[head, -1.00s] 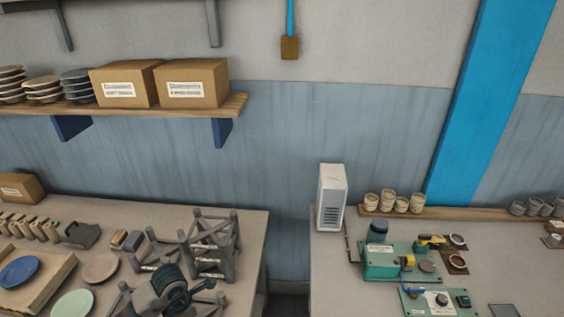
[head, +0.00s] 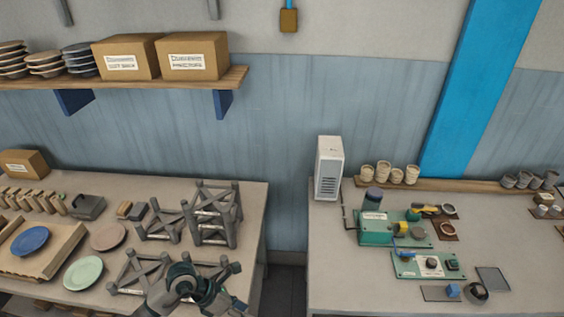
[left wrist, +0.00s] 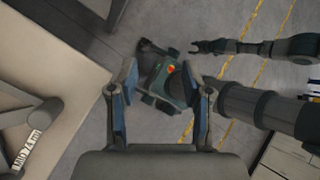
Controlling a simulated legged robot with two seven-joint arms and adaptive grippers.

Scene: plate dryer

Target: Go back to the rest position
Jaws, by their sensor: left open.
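My left gripper (head: 232,287) is at the bottom of the head view, near the front right of the left table, beside the grey plate racks (head: 212,215). In the left wrist view my left gripper (left wrist: 160,80) has its two fingers wide apart, with nothing between them but the floor and parts of my own body below. A dark arm of mine comes in from the right there and ends in what looks like my right gripper (left wrist: 205,47); its jaws are too unclear to read. The head view does not show my right gripper.
The left table (head: 255,215) holds a blue plate (head: 30,241), a pink plate (head: 108,236), a green plate (head: 84,273) and a wooden tray (head: 60,250). Beyond a gap, the right table (head: 335,270) carries a white box (head: 328,168) and green devices (head: 378,229). A shelf (head: 150,82) hangs above.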

